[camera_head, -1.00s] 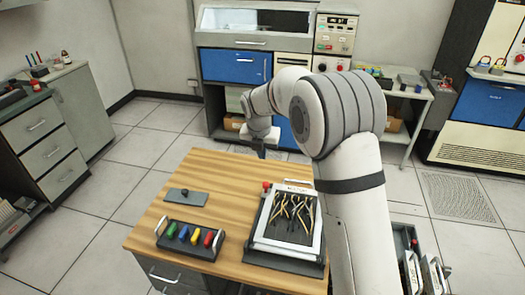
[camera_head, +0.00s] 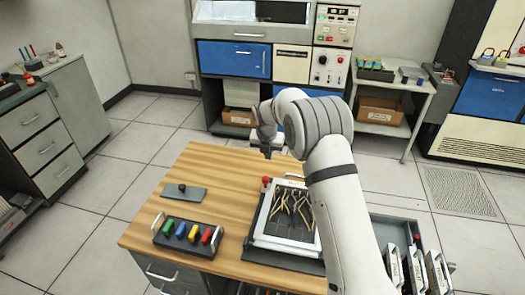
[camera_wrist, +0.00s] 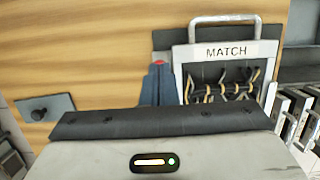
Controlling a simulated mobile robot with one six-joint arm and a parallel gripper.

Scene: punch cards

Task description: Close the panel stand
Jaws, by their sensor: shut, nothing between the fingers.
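The panel stand (camera_head: 262,253) sits at the right side of the wooden table, with a dark base under a white-framed panel (camera_head: 258,225). Yellow and black wires cross the panel. Its handle (camera_wrist: 226,20) and white MATCH label (camera_wrist: 228,53) show at the far end in the wrist view. A red knob (camera_head: 267,180) is on the base by the panel's far left corner. I cannot tell the panel's exact tilt. My gripper (camera_head: 268,153) is shut and empty above the table's far edge, apart from the handle. In the wrist view its fingers (camera_wrist: 158,72) appear left of the panel.
A tray (camera_head: 182,243) with several coloured handles and a grey plate with a black knob (camera_head: 182,188) are on the left of the table (camera_head: 215,170). A tray (camera_head: 380,226) with white-topped units stands beyond the right edge. Bare wood lies left of the stand.

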